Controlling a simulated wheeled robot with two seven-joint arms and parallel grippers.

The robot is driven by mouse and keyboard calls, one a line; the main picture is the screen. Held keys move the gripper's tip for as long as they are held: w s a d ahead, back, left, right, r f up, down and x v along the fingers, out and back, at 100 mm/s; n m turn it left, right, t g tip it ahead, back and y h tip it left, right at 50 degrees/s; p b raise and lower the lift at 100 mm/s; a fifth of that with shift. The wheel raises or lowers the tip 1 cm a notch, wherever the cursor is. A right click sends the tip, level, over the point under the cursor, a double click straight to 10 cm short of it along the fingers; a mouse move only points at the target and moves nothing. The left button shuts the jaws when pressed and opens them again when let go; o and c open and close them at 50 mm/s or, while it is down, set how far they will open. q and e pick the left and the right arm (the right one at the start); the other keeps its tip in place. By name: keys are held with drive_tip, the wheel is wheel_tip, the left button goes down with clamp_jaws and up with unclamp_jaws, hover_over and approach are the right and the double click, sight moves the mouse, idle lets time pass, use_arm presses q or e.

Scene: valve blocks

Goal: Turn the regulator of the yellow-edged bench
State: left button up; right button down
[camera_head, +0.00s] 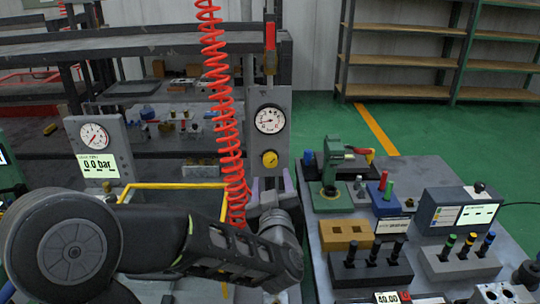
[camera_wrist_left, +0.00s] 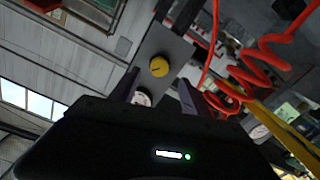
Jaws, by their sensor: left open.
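The regulator is a round yellow knob (camera_head: 270,159) on an upright grey panel (camera_head: 281,99), below a round white gauge (camera_head: 270,119). The yellow knob also shows in the left wrist view (camera_wrist_left: 159,67), just beyond and between the two fingertips. My left gripper (camera_head: 272,188) is open, its purple-grey fingers pointing up just below the knob in the head view. It also shows in the left wrist view (camera_wrist_left: 160,82), with nothing between the fingers. No contact with the knob is visible. The yellow edge (camera_head: 180,186) of the bench shows left of the panel, partly hidden by my arm.
A red coiled hose (camera_head: 222,95) hangs just left of the panel. A red-handled valve (camera_head: 270,45) tops it. Another gauge panel (camera_head: 97,150) reads 0.0 bar at left. A grey table (camera_head: 325,237) with valve blocks and a green device stands close at right.

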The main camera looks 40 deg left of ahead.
sight(271, 163)
use_arm(q)
drive_tip(key=shift+s+d, duration=0.1)
drive_tip(key=shift+p+x, duration=0.35)
drive_tip(key=shift+x, duration=3.6)
clamp_jaws()
